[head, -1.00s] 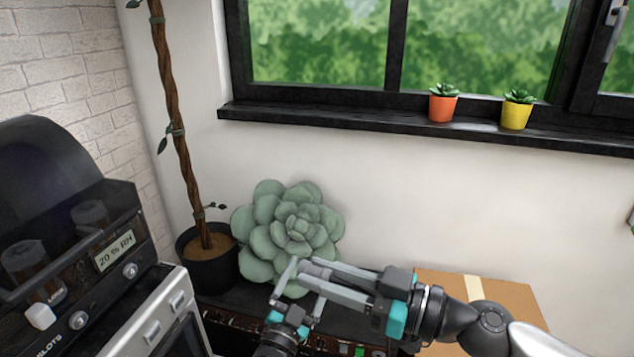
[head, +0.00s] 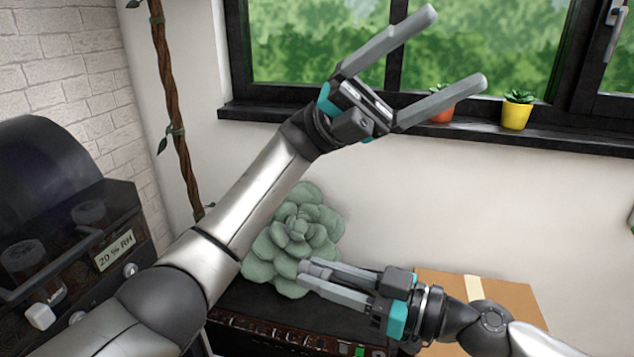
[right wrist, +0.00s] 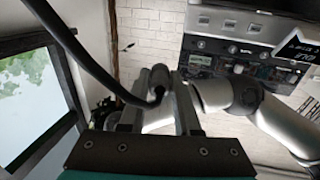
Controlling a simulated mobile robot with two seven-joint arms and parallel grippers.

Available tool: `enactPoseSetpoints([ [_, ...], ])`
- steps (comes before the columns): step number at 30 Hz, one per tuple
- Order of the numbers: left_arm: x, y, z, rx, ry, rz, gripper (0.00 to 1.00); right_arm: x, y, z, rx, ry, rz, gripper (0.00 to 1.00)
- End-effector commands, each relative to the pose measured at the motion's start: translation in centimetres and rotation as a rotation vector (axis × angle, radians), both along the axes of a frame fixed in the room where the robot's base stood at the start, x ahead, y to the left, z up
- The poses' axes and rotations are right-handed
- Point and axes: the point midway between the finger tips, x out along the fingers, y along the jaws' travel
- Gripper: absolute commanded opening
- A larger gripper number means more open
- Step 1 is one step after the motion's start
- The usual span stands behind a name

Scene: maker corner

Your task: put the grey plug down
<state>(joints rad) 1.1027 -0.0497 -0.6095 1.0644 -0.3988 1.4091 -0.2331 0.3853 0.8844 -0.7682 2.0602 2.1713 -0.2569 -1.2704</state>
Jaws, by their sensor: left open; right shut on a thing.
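My right gripper (head: 308,272) reaches in from the lower right of the head view, its fingers in front of the lower part of the green succulent-shaped cushion. In the right wrist view it is shut on the grey plug (right wrist: 158,78), which sits between the fingertips. A thick dark cable (right wrist: 75,45) curves from the upper left to the plug. In the head view I cannot make out the plug. My left gripper (head: 456,46) is raised in front of the window, its fingers wide apart and empty.
The cushion (head: 290,235) rests against the wall on a dark cabinet (head: 250,298). A cardboard box (head: 520,300) stands at the lower right. Orange and yellow pots (head: 516,115) stand on the windowsill. A machine with a dark hood (head: 50,160) is at the left.

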Motion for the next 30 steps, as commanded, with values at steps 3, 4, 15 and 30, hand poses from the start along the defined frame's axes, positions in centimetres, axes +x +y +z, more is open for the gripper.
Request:
enactPoseSetpoints([
  [3, -3.5, -2.5, -1.0, 0.258, -0.164, -0.075, 0.92, 0.0, 0.0, 0.0, 0.000, 0.000, 0.000, 0.00],
  [4, -4.2, -2.9, -1.5, 0.326, -0.199, -0.089, 0.92, 0.0, 0.0, 0.0, 0.000, 0.000, 0.000, 0.00],
  [15, -6.2, -2.3, -10.3, 1.200, -0.536, -0.041, 0.92, 0.0, 0.0, 0.0, 0.000, 0.000, 0.000, 0.00],
  [30, 1.2, 9.3, -13.9, 2.076, -0.619, 0.456, 0.92, 0.0, 0.0, 0.0, 0.000, 0.000, 0.000, 0.00],
])
